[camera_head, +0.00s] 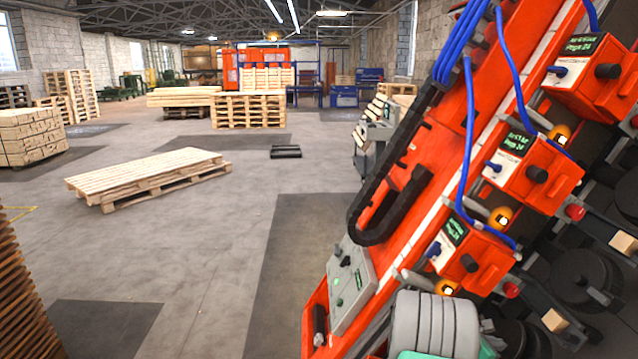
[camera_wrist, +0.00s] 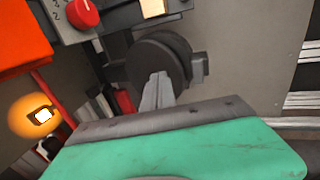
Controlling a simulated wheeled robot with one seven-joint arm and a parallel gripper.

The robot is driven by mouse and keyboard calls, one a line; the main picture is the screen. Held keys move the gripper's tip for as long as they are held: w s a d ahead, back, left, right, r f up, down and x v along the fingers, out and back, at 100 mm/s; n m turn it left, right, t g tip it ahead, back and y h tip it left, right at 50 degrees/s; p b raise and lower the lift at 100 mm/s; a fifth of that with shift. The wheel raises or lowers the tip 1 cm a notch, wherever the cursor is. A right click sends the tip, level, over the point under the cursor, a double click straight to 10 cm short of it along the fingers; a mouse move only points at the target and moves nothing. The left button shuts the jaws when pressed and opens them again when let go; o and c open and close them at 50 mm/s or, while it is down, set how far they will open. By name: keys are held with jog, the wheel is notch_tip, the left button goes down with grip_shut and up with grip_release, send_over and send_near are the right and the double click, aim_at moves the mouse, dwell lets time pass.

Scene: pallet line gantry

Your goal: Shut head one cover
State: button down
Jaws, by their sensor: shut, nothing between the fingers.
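My gripper (camera_wrist: 158,80) shows in the wrist view with its two grey fingers together and empty. The fingertips overlap the lower part of a dark round part (camera_wrist: 158,48); I cannot tell whether they touch it. Red head boxes with green-lit screens sit along the orange gantry in the head view: a lower one (camera_head: 469,262), a middle one (camera_head: 532,172) and an upper one (camera_head: 600,75). No number one marking is readable, and I cannot tell which part is the cover. My gripper's fingers are not visible in the head view.
In the wrist view, a red knob (camera_wrist: 82,14), a glowing lamp (camera_wrist: 40,115) and an orange-red housing (camera_wrist: 20,45) crowd the left. Blue hoses (camera_head: 465,120) and a grey control box (camera_head: 350,285) are on the gantry (camera_head: 440,175).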

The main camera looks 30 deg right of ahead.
jog(key=a, duration=0.1)
jog(key=w+a+r+p, duration=0.1)
jog(key=a+r+p, duration=0.1)
jog(key=shift+w, duration=0.35)
dwell(0.3)
